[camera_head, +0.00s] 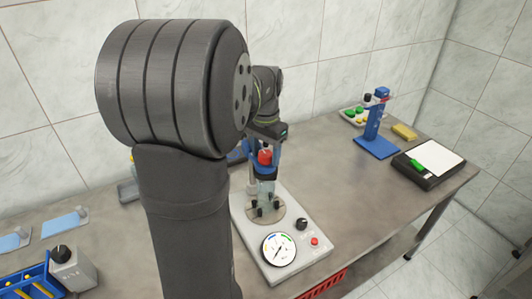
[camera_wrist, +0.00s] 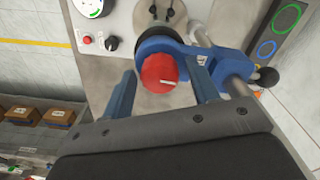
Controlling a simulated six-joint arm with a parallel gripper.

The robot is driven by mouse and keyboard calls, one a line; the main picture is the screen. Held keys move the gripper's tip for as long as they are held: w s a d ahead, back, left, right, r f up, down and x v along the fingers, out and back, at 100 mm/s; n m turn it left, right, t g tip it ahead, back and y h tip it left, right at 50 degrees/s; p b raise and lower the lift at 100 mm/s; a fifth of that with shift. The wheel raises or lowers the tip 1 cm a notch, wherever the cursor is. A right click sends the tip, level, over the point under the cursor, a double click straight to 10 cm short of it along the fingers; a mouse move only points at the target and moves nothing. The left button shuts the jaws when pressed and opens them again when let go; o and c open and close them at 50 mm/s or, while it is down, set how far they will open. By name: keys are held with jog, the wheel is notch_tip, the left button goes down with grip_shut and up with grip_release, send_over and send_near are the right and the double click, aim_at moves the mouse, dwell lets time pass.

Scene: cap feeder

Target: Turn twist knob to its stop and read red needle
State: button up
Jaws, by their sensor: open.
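A red round knob (camera_wrist: 158,72) with a short white mark sits at a blue bracket (camera_wrist: 178,46) in the wrist view. In the head view the red knob (camera_head: 265,156) is above the grey instrument base (camera_head: 245,222). My gripper (camera_wrist: 163,82) is open, with one finger on each side of the red knob and visible gaps to it. In the head view my gripper (camera_head: 266,150) is small and partly hidden behind my arm. A white round dial (camera_head: 279,250) with coloured arcs is on the base. Its needle is too small to read, and its colour is unclear.
A small black knob (camera_head: 302,223) and a red button (camera_head: 314,240) are on the base beside the dial. A metal post (camera_wrist: 240,90) with a black ball-ended handle (camera_wrist: 266,76) stands close to my gripper. A blue stand (camera_head: 374,140) and a black-framed pad (camera_head: 429,163) are farther right.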

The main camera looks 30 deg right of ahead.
jog(key=shift+c, duration=0.4)
jog(key=c, duration=0.8)
jog(key=m, duration=0.9)
jog(key=shift+m, duration=0.4)
jog(key=o, duration=0.9)
